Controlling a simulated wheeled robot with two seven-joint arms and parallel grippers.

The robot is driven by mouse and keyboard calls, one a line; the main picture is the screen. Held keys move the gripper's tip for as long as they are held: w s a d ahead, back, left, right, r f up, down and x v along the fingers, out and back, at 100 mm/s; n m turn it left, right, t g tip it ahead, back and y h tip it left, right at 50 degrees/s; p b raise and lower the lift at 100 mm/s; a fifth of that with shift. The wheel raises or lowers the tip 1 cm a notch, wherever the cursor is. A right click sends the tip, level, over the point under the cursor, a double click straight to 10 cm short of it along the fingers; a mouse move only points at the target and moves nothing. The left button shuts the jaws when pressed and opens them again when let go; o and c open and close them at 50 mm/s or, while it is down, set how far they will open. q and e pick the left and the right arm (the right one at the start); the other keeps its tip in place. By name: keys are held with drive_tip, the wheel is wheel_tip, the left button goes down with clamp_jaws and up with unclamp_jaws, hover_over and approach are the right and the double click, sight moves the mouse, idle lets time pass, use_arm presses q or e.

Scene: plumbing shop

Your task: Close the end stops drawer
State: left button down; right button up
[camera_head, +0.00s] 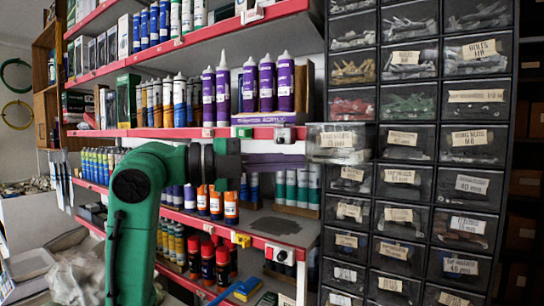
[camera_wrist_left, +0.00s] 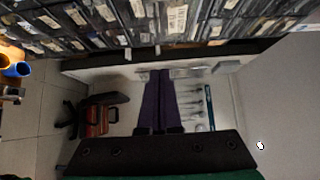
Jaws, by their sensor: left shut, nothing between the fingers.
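One small clear drawer (camera_head: 328,156) of the dark cabinet sticks out at the left column in the head view. Its pale label is too blurred to read surely, so I cannot confirm that it says end stops. My left gripper (camera_head: 304,161) comes in from the left, level, with its purple fingers together and empty. The fingertips are just left of the drawer's lower front; I cannot tell whether they touch. In the left wrist view the gripper (camera_wrist_left: 160,72) shows its two purple fingers side by side, pointing toward the cabinet. My right gripper is not in view.
The cabinet (camera_head: 392,158) holds many labelled drawers, which look flush around the protruding one. Red-edged shelves (camera_head: 190,133) with tubes, bottles and boxes stand behind and left of my arm. In the wrist view, a chair (camera_wrist_left: 95,116) stands on the tiled floor.

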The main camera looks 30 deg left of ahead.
sight(340, 158)
use_arm(q)
drive_tip(key=w+d+p, duration=0.1)
drive_tip(key=w, duration=0.1)
drive_tip(key=w+d+p, duration=0.1)
drive_tip(key=w, duration=0.1)
drive_tip(key=w+d+p, duration=0.1)
drive_tip(key=w, duration=0.1)
drive_tip(key=shift+w+d, duration=0.35)
drive_tip(key=shift+w, duration=0.15)
